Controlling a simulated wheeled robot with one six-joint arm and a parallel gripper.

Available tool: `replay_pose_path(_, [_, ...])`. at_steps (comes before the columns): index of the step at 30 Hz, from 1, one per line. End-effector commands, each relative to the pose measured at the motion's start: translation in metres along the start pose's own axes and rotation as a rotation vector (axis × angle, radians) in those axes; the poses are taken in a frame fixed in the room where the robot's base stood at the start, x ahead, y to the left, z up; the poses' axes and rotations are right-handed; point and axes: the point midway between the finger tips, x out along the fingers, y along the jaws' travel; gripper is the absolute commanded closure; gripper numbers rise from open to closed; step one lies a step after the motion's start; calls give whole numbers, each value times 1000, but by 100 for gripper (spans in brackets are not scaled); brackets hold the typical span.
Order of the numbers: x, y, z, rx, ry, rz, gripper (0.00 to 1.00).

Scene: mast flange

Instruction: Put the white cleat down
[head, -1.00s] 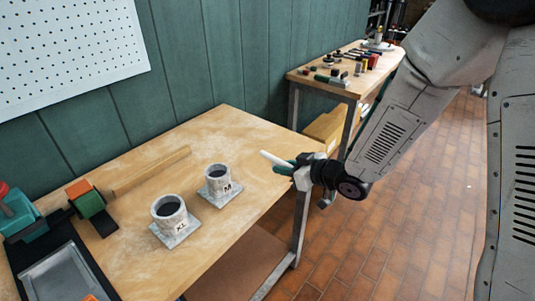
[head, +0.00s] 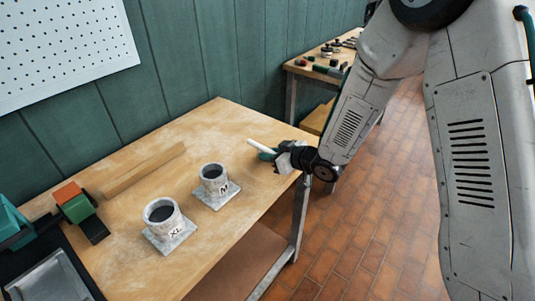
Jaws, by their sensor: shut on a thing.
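My gripper (head: 268,154) is at the right part of the wooden table (head: 225,119), near its right edge. It is shut on the white cleat (head: 259,146), a slim white piece that points up and to the left from the jaws. Part of the cleat is hidden by the jaws. The gripper is right of the grey socket marked M (head: 214,181), with a gap between them. I cannot tell whether the cleat touches the table.
A larger grey socket marked XL (head: 164,219) stands nearer the front. A wooden bar (head: 144,170), an orange and green block (head: 75,203) and a grey tray (head: 45,280) are at left. The table's back right is clear. A second table (head: 320,72) stands behind.

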Motion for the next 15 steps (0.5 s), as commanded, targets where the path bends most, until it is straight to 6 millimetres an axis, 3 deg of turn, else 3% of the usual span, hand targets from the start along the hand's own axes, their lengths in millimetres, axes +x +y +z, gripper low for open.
replay_pose_path(8, [2,-2,4,0,-1,-3,100])
replay_pose_path(9, [2,-2,3,0,-1,-3,72])
replay_pose_path(10, [2,-2,3,-1,0,-3,64])
replay_pose_path(11, [2,-2,3,-1,0,-4,59])
replay_pose_path(15, [2,-2,3,-1,0,-4,59])
